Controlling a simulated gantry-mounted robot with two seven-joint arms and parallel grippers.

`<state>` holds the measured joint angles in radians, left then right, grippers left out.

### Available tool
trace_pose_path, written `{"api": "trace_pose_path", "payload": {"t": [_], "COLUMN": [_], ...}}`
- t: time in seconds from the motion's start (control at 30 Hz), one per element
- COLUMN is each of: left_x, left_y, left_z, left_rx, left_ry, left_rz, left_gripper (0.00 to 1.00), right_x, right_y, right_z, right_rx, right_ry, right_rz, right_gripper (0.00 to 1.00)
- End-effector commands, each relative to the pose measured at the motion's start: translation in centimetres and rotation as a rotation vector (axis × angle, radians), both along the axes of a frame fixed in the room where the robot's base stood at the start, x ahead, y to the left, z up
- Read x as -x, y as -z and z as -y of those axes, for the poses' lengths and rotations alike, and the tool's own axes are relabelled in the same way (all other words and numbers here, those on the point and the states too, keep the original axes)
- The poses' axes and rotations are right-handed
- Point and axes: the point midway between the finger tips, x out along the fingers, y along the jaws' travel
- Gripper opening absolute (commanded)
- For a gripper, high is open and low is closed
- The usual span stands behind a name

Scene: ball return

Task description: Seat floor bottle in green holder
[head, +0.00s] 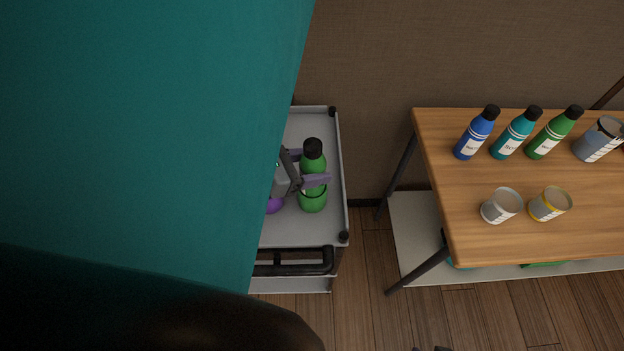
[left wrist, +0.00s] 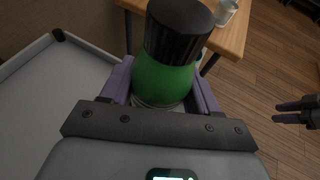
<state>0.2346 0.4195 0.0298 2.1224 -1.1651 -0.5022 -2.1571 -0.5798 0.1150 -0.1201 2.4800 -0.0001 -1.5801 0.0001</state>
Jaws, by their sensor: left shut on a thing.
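A green bottle (head: 312,162) with a black cap stands upright over the grey cart top. Its lower part is inside the green holder (head: 313,202), whose rim shows around it; whether its base touches the bottom is hidden. My left gripper (head: 316,181) is shut on the bottle, with its purple fingers on either side just above the holder. The left wrist view shows the bottle (left wrist: 163,82) between the fingers, cap towards the camera. My right gripper (left wrist: 293,111) shows at the right edge of the left wrist view, open and empty, away from the bottle.
A purple round thing (head: 273,206) is left of the green holder, partly hidden. The grey cart (head: 290,229) has raised edges and a black handle. Right of it, a wooden table (head: 530,228) holds several bottles and cups. A close teal surface hides the left of the head view.

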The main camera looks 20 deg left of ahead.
Motion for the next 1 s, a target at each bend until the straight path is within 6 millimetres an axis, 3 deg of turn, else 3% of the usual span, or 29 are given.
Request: {"api": "trace_pose_path", "payload": {"t": [0.43, 0.93, 0.97, 1.0], "left_x": [0.0, 0.0, 0.0, 0.0], "left_y": [4.0, 4.7, 4.7, 4.6], "left_z": [0.0, 0.0, 0.0, 0.0], "left_rx": [0.003, 0.0, -0.002, 0.0], "left_ry": [-0.002, 0.0, 0.0, -0.001], "left_rz": [0.001, 0.003, 0.002, 0.002], "left_gripper": [0.19, 0.19, 0.62, 0.68], "right_x": [0.0, 0.0, 0.0, 0.0], "right_y": [1.0, 1.5, 1.5, 1.4], "right_z": [0.2, 0.2, 0.2, 0.1], "right_rx": [0.008, 0.007, 0.007, 0.007], "right_ry": [-0.005, -0.005, -0.004, -0.004], "right_rz": [0.0, 0.0, 0.0, -0.001], "right_gripper": [0.43, 0.43, 0.43, 0.43]}}
